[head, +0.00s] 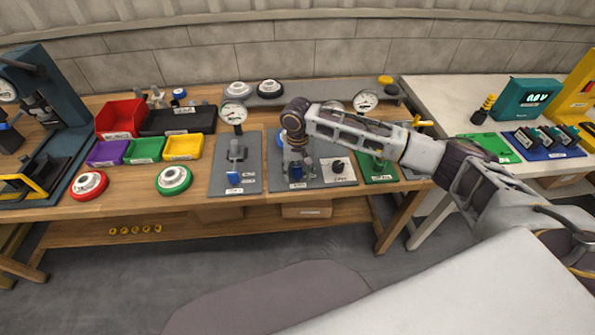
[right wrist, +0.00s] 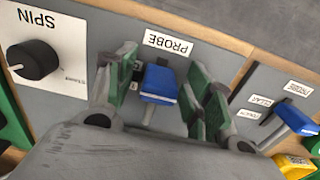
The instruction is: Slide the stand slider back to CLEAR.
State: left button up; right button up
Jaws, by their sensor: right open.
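My right gripper (right wrist: 164,98) is open, with its green-padded fingers on either side of a blue slider handle (right wrist: 160,82) on the grey middle panel labelled PROBE (right wrist: 168,43). The fingers look apart from the handle. In the head view, the right gripper (head: 296,168) hides much of this panel. A second blue handle (right wrist: 296,118) stands on the neighbouring grey panel, with small labels beside it, one reading CLEAR (right wrist: 262,100). That handle also shows in the head view (head: 234,178). The middle panel's side labels are mostly hidden by the fingers. My left gripper is out of view.
A SPIN panel with a black knob (right wrist: 36,60) adjoins the middle panel. Dial gauges (head: 233,113) rise behind. Coloured bins (head: 183,147) and round red (head: 89,185) and green dials (head: 174,180) stand to the left. A white table (head: 455,95) with instruments is at right.

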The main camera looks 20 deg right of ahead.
jog(key=shift+r, duration=0.75)
notch_tip(320, 180, up, 11)
jog(key=shift+f, duration=0.2)
dwell(0.4)
